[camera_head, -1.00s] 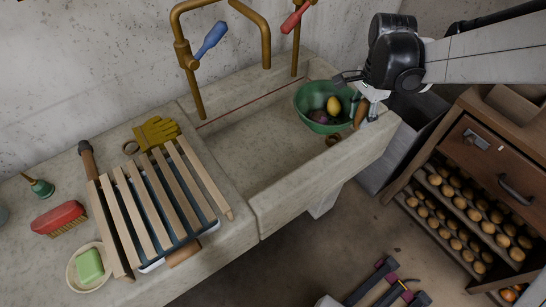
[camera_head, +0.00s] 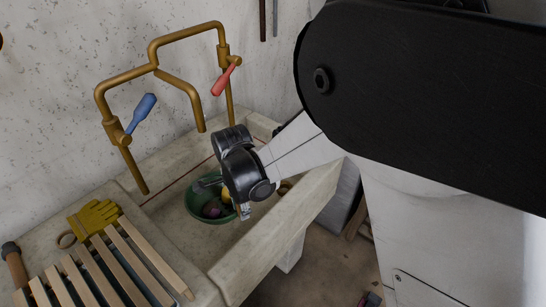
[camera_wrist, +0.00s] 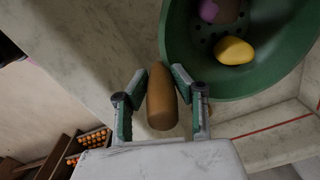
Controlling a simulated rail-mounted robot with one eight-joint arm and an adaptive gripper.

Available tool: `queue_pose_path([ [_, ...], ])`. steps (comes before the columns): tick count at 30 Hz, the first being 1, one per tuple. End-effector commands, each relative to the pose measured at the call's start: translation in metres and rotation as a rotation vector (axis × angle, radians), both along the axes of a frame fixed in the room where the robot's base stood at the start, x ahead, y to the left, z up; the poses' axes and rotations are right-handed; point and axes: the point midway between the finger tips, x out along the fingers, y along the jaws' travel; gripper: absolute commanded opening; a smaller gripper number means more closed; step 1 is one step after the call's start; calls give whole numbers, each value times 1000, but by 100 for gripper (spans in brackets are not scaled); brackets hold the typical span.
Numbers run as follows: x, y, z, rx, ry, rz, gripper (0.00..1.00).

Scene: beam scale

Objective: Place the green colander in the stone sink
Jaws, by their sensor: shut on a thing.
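My gripper (camera_wrist: 160,76) is shut on the wooden handle, one finger on each side. In the head view my wrist covers the colander's right side. I cannot tell whether the colander's base touches the basin floor.
Brass taps with a blue lever (camera_head: 141,113) and a red lever (camera_head: 226,79) rise behind the sink. A slatted wooden rack (camera_head: 125,262) and yellow gloves (camera_head: 95,217) lie on the left counter. The basin's left part is clear.

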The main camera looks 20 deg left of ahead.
Motion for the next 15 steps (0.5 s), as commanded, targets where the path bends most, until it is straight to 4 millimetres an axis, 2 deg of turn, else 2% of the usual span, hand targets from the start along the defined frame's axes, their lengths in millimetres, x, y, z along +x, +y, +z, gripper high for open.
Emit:
queue_pose_path([
  [8,0,0,-20,0,0,0,0],
  [15,0,0,-46,0,0,0,0],
])
